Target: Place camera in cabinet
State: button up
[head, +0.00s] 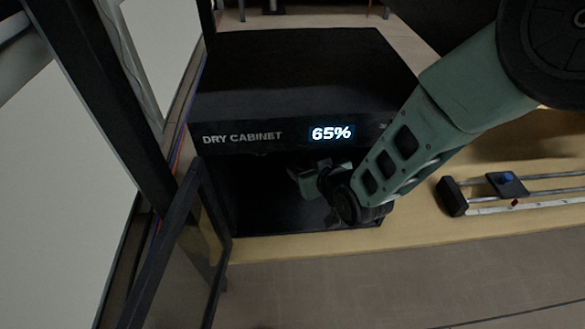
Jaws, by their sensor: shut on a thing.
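The black dry cabinet (300,75) stands on a tan surface, with "DRY CABINET" and a lit "65%" on its front. Its glass door (178,250) is swung open at the left. My green arm comes from the upper right and bends at the front opening. My gripper (308,182) is in the dark cabinet opening, below the lit display, shut on the camera. The camera is hard to tell from the dark interior and the wrist, and its outline is mostly hidden.
A slider rail (545,192) with a small blue-topped mount lies on the tan surface at the right. A dark post and pale panels stand at the left, close to the open door. The grey floor in front is clear.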

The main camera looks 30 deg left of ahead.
aim_at(303, 201)
jog(key=shift+w+a+f, duration=0.15)
jog(key=shift+w+a, duration=0.05)
jog(key=shift+a, duration=0.05)
notch_tip(303, 201, down, 10)
jog(key=b, duration=0.6)
jog(key=shift+a+r, duration=0.1)
jog(key=shift+r, duration=0.15)
jog(key=shift+f, duration=0.1)
jog(key=o, duration=0.9)
jog(key=shift+f, duration=0.15)
jog(key=o, duration=0.4)
jog(key=shift+o, duration=0.2)
